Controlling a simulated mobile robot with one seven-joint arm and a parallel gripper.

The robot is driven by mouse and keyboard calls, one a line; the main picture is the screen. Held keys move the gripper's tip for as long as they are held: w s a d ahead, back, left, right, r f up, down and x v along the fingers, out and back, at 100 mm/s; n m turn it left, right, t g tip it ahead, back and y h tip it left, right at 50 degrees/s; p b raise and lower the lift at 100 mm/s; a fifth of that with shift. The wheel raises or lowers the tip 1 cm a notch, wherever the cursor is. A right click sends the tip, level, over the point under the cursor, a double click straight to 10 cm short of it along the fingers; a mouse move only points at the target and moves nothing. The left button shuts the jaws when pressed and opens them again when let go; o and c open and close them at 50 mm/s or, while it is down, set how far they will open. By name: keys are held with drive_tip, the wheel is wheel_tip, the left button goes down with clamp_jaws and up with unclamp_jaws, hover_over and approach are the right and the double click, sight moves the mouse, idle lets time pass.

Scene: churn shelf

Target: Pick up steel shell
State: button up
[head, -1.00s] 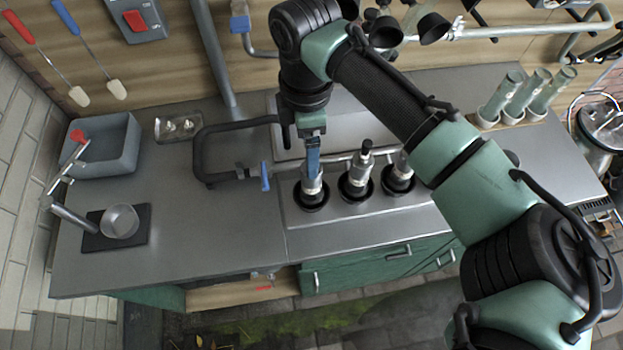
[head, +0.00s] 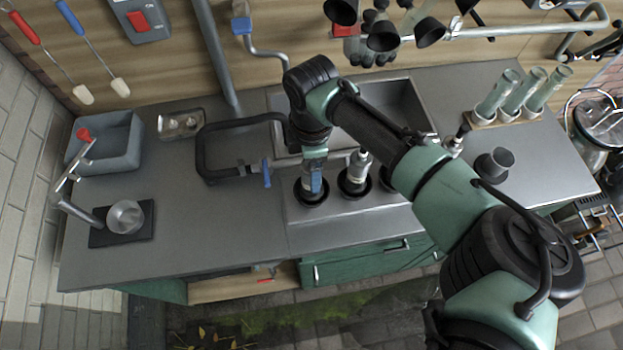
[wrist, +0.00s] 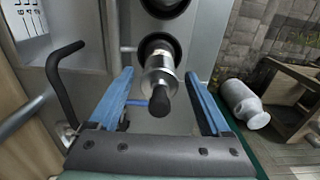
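A steel shell (wrist: 158,62) with a black tip stands in a black ring in the wrist view. It lies between the two blue fingers of my gripper (wrist: 160,82), which are apart, with gaps on both sides. In the head view my gripper (head: 313,182) points down over the left black ring (head: 311,198), hiding what stands there. Another steel shell (head: 357,168) stands upright just right of it.
A black bent pipe (head: 203,150) with a blue lever (head: 266,174) is close left of my gripper. A sink (head: 408,105) lies behind. Clear tubes (head: 497,95) stand at the back right. The left counter has free room around a small metal cup (head: 125,217).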

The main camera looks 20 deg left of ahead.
clamp_jaws()
drive_tip(key=shift+r, duration=0.1)
idle(0.4)
